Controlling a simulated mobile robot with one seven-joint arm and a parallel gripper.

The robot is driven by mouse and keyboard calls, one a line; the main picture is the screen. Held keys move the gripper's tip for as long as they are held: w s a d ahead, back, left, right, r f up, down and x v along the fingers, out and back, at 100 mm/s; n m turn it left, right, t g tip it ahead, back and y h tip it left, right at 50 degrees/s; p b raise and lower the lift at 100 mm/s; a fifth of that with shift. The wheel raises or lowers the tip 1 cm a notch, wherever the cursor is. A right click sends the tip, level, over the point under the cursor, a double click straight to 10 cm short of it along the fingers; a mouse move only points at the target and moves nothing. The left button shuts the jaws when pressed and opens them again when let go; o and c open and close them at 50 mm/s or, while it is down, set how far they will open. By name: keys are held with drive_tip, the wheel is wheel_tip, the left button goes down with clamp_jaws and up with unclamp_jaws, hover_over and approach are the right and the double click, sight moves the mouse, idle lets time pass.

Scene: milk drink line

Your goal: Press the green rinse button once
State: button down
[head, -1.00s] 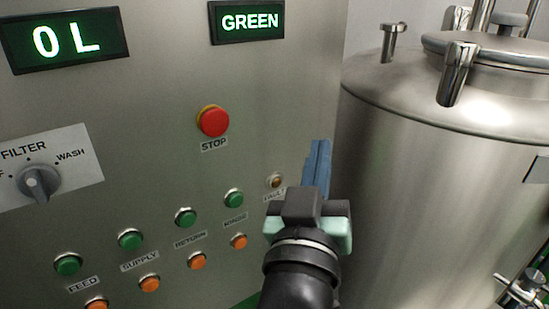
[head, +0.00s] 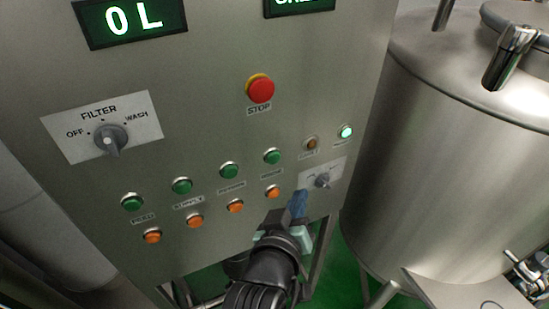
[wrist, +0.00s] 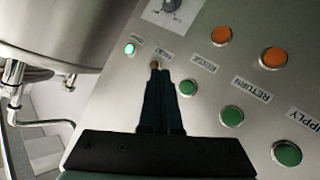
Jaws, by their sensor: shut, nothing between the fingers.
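The green rinse button (head: 272,157) is the rightmost of the row of green buttons on the steel panel, above an orange button (head: 273,192). It also shows in the wrist view (wrist: 187,87), just right of my fingertips. My gripper (head: 299,199) has its blue fingers shut with nothing between them. In the head view the fingertips lie below and right of the rinse button, close to the small selector. In the wrist view the shut fingers (wrist: 158,75) overlap the panel near the amber lamp. I cannot tell how far they are from the panel.
Other green buttons, such as the return button (head: 229,171), run to the left. A red stop button (head: 261,88), an amber lamp (head: 311,144), a lit green lamp (head: 346,132) and a small selector (head: 322,180) share the panel. A steel tank (head: 460,150) stands at the right.

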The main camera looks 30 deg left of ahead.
sight(280, 158)
drive_tip(key=w+a+b, duration=0.1)
drive_tip(key=w+a, duration=0.3)
drive_tip(key=a, duration=0.2)
drive_tip(key=shift+w+a+b, duration=0.15)
drive_tip(key=shift+w+b, duration=0.15)
drive_tip(key=shift+w, duration=0.1)
drive_tip(key=shift+w+a, duration=0.1)
idle(1.7)
drive_tip(key=shift+w+a, duration=0.15)
drive_tip(key=shift+a, duration=0.05)
drive_tip(key=shift+w+a, duration=0.25)
drive_tip(key=shift+a, duration=0.1)
idle(0.8)
drive_tip(key=shift+s+d+r, duration=0.1)
drive_tip(key=shift+s+d, duration=0.45)
drive_tip(key=shift+d, duration=0.15)
drive_tip(key=shift+s+d+p, duration=0.5)
drive_tip(key=shift+s+d, duration=0.25)
drive_tip(key=shift+d, duration=0.25)
drive_tip(key=shift+s+d+p, duration=0.5)
drive_tip(key=shift+s+d, duration=0.25)
drive_tip(key=shift+d, duration=0.25)
